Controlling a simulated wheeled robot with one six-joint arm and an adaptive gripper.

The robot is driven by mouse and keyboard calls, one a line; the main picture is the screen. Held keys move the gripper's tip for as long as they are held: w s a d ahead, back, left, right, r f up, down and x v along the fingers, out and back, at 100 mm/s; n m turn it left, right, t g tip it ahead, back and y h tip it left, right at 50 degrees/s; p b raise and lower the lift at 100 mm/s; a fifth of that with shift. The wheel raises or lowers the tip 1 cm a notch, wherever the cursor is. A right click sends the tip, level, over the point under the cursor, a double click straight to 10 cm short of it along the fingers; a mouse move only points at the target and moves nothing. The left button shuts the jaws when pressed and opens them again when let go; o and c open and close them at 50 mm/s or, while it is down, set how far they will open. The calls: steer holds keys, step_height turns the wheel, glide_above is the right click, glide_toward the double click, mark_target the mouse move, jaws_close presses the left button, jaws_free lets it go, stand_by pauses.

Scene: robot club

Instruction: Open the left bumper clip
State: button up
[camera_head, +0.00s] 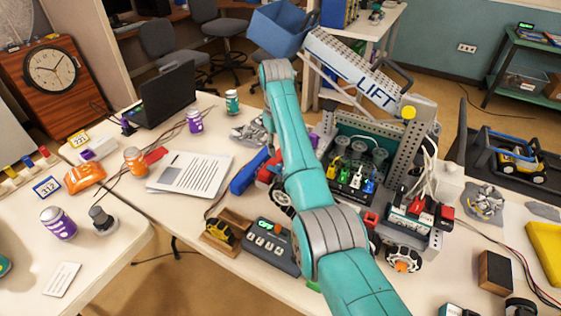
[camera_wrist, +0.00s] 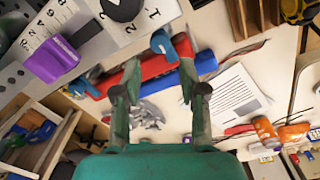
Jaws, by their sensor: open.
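My gripper (camera_wrist: 160,82) is open and empty in the wrist view, with its two fingers apart above the table. Beyond the fingertips lie a red bar (camera_wrist: 150,66) and a blue bar (camera_wrist: 206,63); the left finger overlaps them in the picture. A small blue piece (camera_wrist: 162,42), perhaps a clip, sits against the red bar's upper edge. I cannot tell whether it is open or shut. In the head view the blue bar (camera_head: 249,172) shows at the left side of the wheeled robot (camera_head: 345,150). My arm hides part of that side and the gripper.
The robot's LIFT beam (camera_head: 360,78) rises toward the back. A purple clamp (camera_wrist: 50,60) is at the upper left of the wrist view. A printed sheet (camera_head: 195,174), a laptop (camera_head: 167,97) and a control box (camera_head: 270,244) share the table with several small parts.

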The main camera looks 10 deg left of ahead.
step_height(320, 180, down, 7)
steer(key=shift+w+d+f, duration=0.1)
stand_by(0.4)
jaws_close()
steer(key=shift+n, duration=0.3)
steer(key=n, duration=0.5)
steer(key=shift+n, duration=0.3)
steer(key=n, duration=0.5)
steer(key=shift+n, duration=0.3)
